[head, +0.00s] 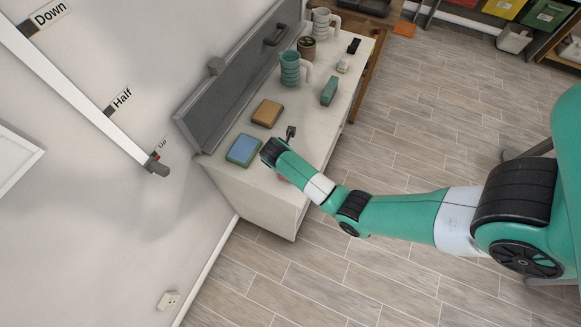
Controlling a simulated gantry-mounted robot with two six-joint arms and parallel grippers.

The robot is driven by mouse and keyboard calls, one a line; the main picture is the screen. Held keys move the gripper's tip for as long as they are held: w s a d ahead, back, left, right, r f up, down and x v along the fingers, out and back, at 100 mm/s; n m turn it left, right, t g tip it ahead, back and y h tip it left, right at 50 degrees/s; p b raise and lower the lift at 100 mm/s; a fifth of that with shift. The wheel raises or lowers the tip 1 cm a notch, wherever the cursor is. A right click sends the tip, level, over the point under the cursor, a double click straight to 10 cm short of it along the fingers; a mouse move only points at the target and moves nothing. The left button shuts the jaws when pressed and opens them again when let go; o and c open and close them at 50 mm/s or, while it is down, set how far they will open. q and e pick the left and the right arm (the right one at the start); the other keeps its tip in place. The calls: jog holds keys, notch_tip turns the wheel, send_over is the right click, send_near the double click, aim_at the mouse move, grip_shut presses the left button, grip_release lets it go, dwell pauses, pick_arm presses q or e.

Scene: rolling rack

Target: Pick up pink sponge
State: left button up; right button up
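A small sliver of pink (282,179) shows at the edge of my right arm's wrist, low on the white cabinet top. It may be the pink sponge, mostly hidden behind the wrist. My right gripper (291,132) reaches in from the right over the near end of the cabinet. Its dark fingers are small here, and I cannot tell whether they are open or shut. My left gripper is not in view.
The white cabinet top (312,108) also holds a blue-green sponge (243,149), a brown sponge (267,113), a teal block (329,90), a teal mug (289,70), a white mug (321,24) and a small pot (306,49). A grey panel (243,85) runs along the back.

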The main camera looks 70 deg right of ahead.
jog(key=shift+d+f, duration=0.15)
jog(key=shift+f, duration=0.2)
grip_shut()
jog(key=shift+r, duration=0.2)
jog(key=shift+r, duration=0.25)
notch_tip(320, 180, up, 3)
jog(key=shift+p, duration=0.3)
jog(key=s+a+r+p, duration=0.9)
jog(key=a, duration=0.1)
jog(key=shift+s+a+r, duration=0.15)
jog(key=shift+s, duration=0.1)
